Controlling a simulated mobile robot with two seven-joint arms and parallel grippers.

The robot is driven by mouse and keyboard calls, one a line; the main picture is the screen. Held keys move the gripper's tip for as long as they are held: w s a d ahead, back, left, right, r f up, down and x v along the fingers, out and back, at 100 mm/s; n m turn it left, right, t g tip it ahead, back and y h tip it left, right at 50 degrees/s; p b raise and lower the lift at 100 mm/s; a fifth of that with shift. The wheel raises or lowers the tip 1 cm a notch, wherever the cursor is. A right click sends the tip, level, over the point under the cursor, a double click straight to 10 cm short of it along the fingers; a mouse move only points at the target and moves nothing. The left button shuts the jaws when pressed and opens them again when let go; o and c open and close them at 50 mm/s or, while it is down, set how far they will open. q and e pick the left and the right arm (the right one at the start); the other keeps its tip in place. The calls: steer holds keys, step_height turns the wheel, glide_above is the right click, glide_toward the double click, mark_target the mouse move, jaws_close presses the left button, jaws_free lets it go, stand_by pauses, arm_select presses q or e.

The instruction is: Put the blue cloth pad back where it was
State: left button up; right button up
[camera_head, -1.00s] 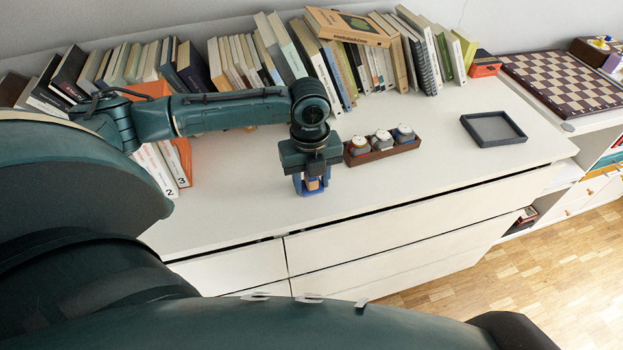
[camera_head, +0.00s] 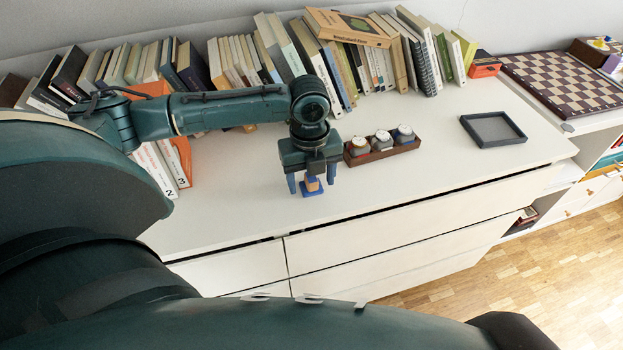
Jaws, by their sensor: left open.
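The blue cloth pad (camera_head: 313,192) lies on the white dresser top near its front edge, partly hidden by what is above it. My right gripper is not in view.
A brown tray (camera_head: 410,147) with three small lidded jars stands just right of the gripper. An empty dark grey tray (camera_head: 493,129) lies farther right. Books (camera_head: 255,58) line the wall. The dresser top (camera_head: 400,190) is clear between the gripper and the front edge.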

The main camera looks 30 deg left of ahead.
mark_target(311, 179)
arm_select(q)
step_height(311, 179, up, 12)
steer(key=p, duration=0.1)
steer(key=d+f+n+h, duration=0.1)
steer(key=d+f, duration=0.1)
steer(key=d, duration=0.1)
steer(key=d+f+n+t+h, duration=0.1)
steer(key=d+f, duration=0.4)
steer(key=f, duration=0.1)
steer(key=shift+s+d+f+n+h, duration=0.1)
steer(key=shift+s+d+n+h, duration=0.1)
steer(key=shift+d+n+h, duration=0.2)
steer(key=s+d+f+n+t+h, duration=0.2)
steer(key=d+f+n+t+h, duration=0.3)
steer(key=d, duration=0.4)
steer(key=s+a+f+n+t+y, duration=0.1)
steer(key=s+a+f+n+t, duration=0.1)
steer(key=s+n, duration=0.2)
steer(key=s+a+f+n+t+y, duration=0.2)
steer(key=s+n, duration=0.3)
steer(key=n, duration=0.6)
steer(key=shift+s+a+f+n+t+y, duration=0.2)
steer(key=shift+f+n+t+y, duration=0.1)
steer(key=shift+t, duration=0.3)
